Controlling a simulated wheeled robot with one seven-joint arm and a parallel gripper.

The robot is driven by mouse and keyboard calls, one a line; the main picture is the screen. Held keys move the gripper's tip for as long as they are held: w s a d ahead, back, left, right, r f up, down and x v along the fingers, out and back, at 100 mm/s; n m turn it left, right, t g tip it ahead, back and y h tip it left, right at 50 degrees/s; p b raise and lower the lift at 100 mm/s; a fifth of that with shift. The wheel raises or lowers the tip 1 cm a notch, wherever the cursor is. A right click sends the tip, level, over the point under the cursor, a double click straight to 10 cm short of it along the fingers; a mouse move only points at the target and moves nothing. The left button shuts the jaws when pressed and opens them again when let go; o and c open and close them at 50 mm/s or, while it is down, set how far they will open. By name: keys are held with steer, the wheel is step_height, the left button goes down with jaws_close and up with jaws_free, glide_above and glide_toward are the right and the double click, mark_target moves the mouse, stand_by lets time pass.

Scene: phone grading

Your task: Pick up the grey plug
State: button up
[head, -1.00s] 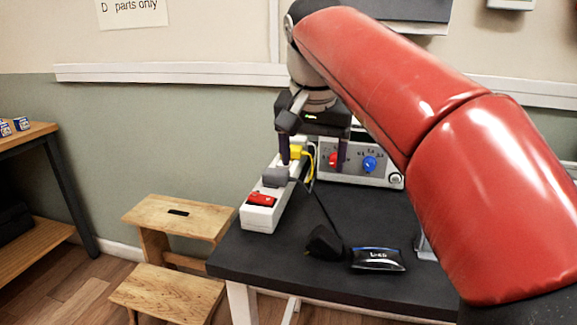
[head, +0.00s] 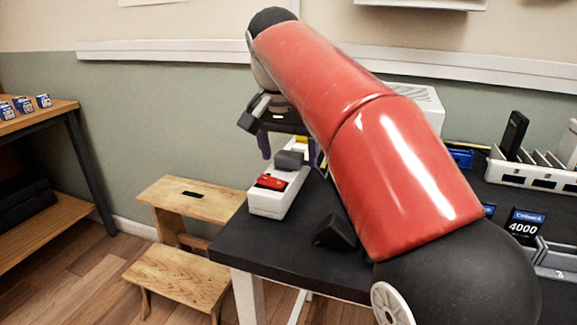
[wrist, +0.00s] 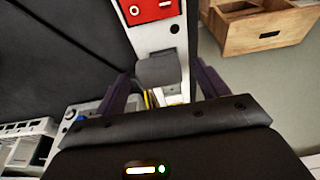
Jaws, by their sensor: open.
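The grey plug (head: 289,159) sits in the white power strip (head: 268,205), between a red switch (head: 271,182) and a yellow plug (head: 301,139). My gripper (head: 290,147) is open and empty, close to the grey plug on its far side; my red arm partly hides it. In the wrist view the grey plug (wrist: 158,69) lies just ahead of the gap between the two purple fingers of my gripper (wrist: 163,88), roughly centred. No contact with the plug shows. The yellow plug is mostly hidden.
The strip lies near the left edge of the dark table (head: 270,247). A black wedge-like object (head: 335,232) stands near the strip. A wooden step stool (head: 180,278) is on the floor at left. A white rack (head: 520,172) stands at right.

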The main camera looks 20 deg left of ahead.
mark_target(289, 154)
steer(key=shift+c, duration=0.3)
steer(key=c, duration=1.2)
steer(key=shift+o, duration=0.2)
step_height(289, 154, up, 8)
steer(key=shift+w+r+p, duration=0.15)
steer(key=shift+r+p, duration=0.05)
steer(key=shift+p, duration=1.05)
steer(key=shift+r, duration=0.7)
